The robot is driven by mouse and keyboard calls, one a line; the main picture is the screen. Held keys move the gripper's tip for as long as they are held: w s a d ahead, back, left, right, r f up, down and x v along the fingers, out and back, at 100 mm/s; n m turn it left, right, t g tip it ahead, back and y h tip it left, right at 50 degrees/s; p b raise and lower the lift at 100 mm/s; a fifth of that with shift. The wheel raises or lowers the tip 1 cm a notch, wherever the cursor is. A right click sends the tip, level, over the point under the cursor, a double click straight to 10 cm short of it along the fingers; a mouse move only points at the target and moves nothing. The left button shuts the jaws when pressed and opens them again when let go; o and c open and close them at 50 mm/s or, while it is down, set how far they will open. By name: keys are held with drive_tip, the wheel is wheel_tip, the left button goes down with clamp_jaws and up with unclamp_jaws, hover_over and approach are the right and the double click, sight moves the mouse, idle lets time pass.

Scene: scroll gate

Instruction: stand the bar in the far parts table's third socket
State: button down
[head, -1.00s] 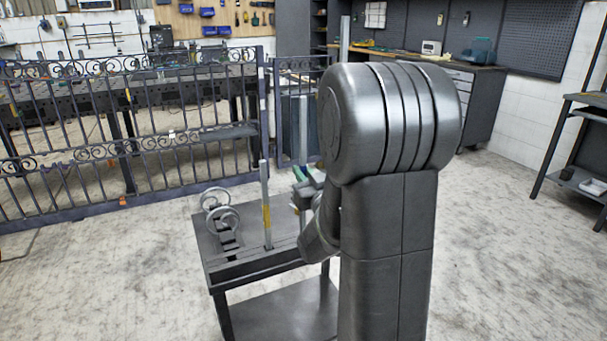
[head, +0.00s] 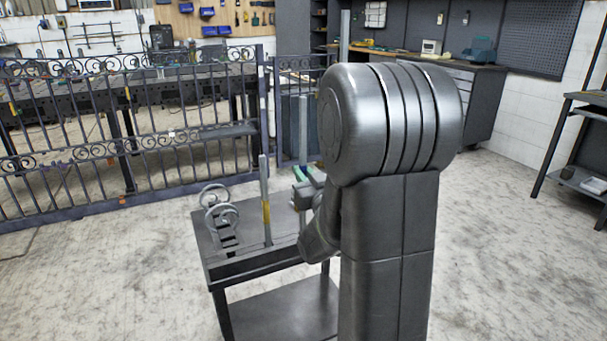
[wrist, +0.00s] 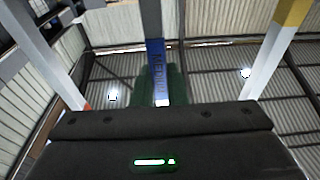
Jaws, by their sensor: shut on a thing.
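My gripper (head: 306,192) is partly hidden behind my arm in the head view, just above the right side of the dark parts table (head: 232,270). It is shut on a grey bar (head: 302,130), which stands upright. In the wrist view the held bar (wrist: 151,20) has a blue lettered band and passes between green finger parts (wrist: 145,85). Another bar with a yellow band (head: 265,190) stands upright on the table, left of the gripper; it also shows in the wrist view (wrist: 270,60). The held bar's lower end and the sockets are hidden.
Scroll pieces (head: 220,215) stand at the table's left. A scroll gate (head: 130,140) stands behind. In the wrist view a bar with a red band (wrist: 45,55) stands on the left. The floor at right is clear; a rack (head: 580,140) stands at the right edge.

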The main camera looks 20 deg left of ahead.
drive_tip(key=shift+f+b, duration=1.1)
drive_tip(key=shift+b, duration=0.2)
idle(0.5)
drive_tip(key=c, duration=1.4)
unclamp_jaws()
drive_tip(key=shift+o, duration=0.2)
drive_tip(key=shift+f, duration=0.15)
drive_tip(key=v, duration=1.3)
drive_tip(key=shift+s+d, duration=0.25)
drive_tip(key=shift+s, duration=0.05)
drive_tip(key=shift+a, duration=0.1)
